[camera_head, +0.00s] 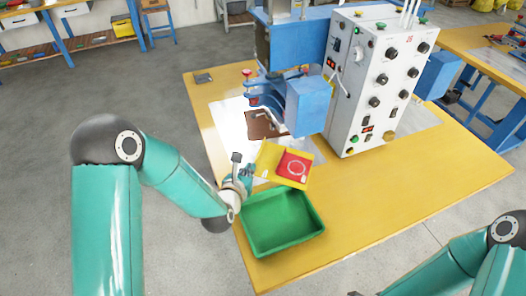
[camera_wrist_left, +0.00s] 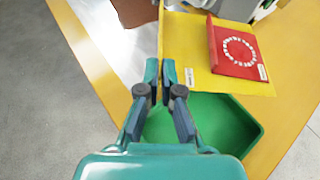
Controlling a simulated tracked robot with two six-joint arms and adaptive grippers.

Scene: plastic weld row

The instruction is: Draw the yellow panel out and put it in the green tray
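The yellow panel (camera_head: 268,158) carries a red square (camera_head: 294,167) with a white ring. It is raised and tilted above the far edge of the green tray (camera_head: 283,222). My left gripper (camera_head: 248,171) is at the panel's left edge. In the left wrist view the fingertips of the left gripper (camera_wrist_left: 160,66) are close together on the edge of the panel (camera_wrist_left: 190,50). The panel hides the far part of the tray (camera_wrist_left: 215,125), whose visible inside is empty. My right gripper is not clearly visible; only part of the right arm shows at lower right.
A blue and white machine (camera_head: 375,75) with knobs stands on the yellow table (camera_head: 400,190) behind the panel. A brown plate (camera_head: 262,125) lies beneath the machine's blue head (camera_head: 308,105). The table right of the tray is clear.

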